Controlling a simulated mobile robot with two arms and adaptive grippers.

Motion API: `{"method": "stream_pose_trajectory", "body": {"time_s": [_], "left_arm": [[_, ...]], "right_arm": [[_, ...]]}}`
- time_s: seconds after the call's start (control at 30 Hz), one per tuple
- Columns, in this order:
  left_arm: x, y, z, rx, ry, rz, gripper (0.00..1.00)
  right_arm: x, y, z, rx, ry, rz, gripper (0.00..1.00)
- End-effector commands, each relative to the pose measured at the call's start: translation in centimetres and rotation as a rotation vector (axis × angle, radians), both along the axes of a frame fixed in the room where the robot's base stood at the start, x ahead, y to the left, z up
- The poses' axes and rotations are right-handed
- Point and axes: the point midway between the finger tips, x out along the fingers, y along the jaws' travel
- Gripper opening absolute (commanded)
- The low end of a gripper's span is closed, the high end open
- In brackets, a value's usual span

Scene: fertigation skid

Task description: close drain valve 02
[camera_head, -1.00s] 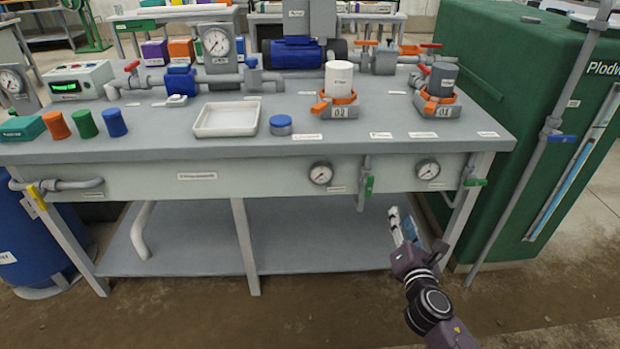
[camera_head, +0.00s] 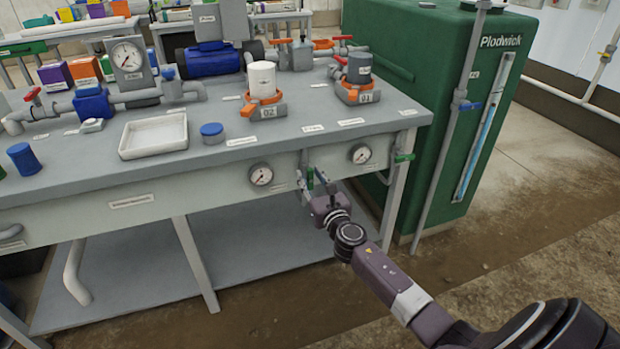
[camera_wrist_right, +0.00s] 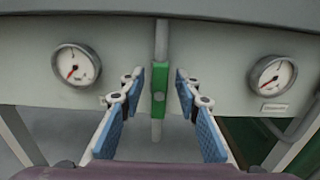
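The drain valve between the two front gauges has a green handle (camera_head: 310,178) on a vertical grey pipe. In the right wrist view the green handle (camera_wrist_right: 158,92) stands upright, in line with its pipe. I take it as drain valve 02; its label is not readable. My right gripper (camera_head: 315,183) is open at the bench front, and the wrist view shows its blue-padded fingers (camera_wrist_right: 161,88) on either side of the handle, with gaps. In the head view the fingers partly hide the valve. My left gripper is out of view.
Another green-handled valve (camera_head: 403,157) sits at the bench's right corner. Gauges (camera_head: 260,174) and (camera_head: 360,154) flank the middle valve on the front panel. A bench leg (camera_head: 396,208) and a green tank (camera_head: 420,100) stand to the right. The floor in front is clear.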

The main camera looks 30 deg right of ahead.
Motion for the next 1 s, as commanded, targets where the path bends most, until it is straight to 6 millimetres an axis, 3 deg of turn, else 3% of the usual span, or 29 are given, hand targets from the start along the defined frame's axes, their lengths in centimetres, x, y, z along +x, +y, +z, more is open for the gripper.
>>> {"method": "stream_pose_trajectory", "body": {"time_s": [0.27, 0.57, 1.0], "left_arm": [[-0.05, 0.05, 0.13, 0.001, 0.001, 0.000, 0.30], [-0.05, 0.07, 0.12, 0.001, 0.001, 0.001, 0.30], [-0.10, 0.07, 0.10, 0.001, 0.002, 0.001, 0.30]], "right_arm": [[0.20, 0.00, 0.02, 0.001, 0.000, 0.001, 0.30], [0.18, 0.01, 0.02, 0.002, 0.000, 0.000, 0.00], [0.15, -0.03, -0.05, 0.065, -0.015, 0.001, 0.00]]}}
